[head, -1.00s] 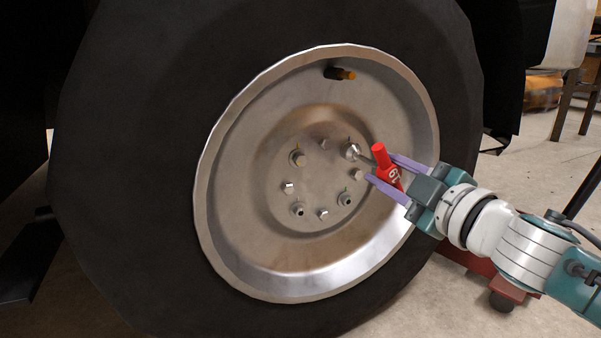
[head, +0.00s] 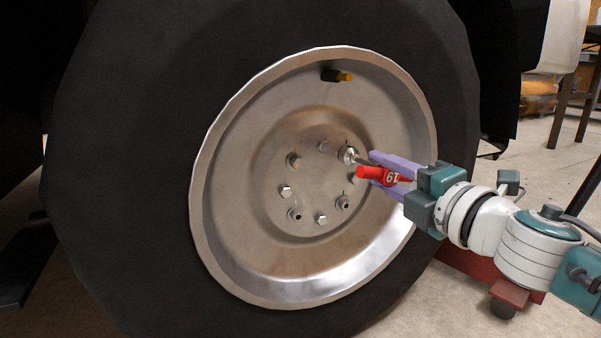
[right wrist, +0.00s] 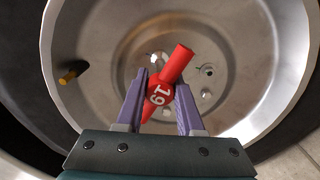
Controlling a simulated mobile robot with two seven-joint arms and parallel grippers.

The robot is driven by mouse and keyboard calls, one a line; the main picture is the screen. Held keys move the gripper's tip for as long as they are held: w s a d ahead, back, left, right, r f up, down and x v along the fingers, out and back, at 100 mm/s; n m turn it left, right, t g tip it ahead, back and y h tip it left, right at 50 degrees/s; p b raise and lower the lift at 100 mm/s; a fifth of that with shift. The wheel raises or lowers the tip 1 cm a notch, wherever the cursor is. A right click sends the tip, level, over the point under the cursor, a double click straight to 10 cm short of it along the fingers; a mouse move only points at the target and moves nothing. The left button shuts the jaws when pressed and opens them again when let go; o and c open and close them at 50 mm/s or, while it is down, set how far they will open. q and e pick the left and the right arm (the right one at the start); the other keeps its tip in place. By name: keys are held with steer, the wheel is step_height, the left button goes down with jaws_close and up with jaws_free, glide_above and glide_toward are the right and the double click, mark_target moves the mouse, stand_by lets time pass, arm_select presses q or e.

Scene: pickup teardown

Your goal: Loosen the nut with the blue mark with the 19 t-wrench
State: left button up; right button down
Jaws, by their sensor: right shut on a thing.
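The 19 t-wrench (head: 372,173) has a red handle with a white "19" on its hub. Its shaft runs to a socket (head: 348,154) at the upper-right nut of the wheel hub, covering that nut. The handle lies nearly level in the head view. My right gripper (head: 374,173) is shut on the wrench, one purple finger above and one below the hub. In the right wrist view the red handle (right wrist: 176,66) slants between the fingers. My left gripper is not in view.
The steel rim (head: 235,240) sits in a large black tyre (head: 120,180). Several other nuts ring the hub, one with a yellowish mark (head: 293,160). A valve stem with an orange cap (head: 344,77) sticks out near the rim's top. A reddish stand (head: 470,272) is at lower right.

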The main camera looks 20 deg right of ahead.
steer(key=n, duration=0.5)
steer(key=shift+f+n, duration=0.15)
steer(key=shift+n, duration=0.15)
steer(key=n, duration=0.3)
steer(key=shift+b, duration=0.4)
steer(key=shift+s+r, duration=0.25)
steer(key=shift+s, duration=0.6)
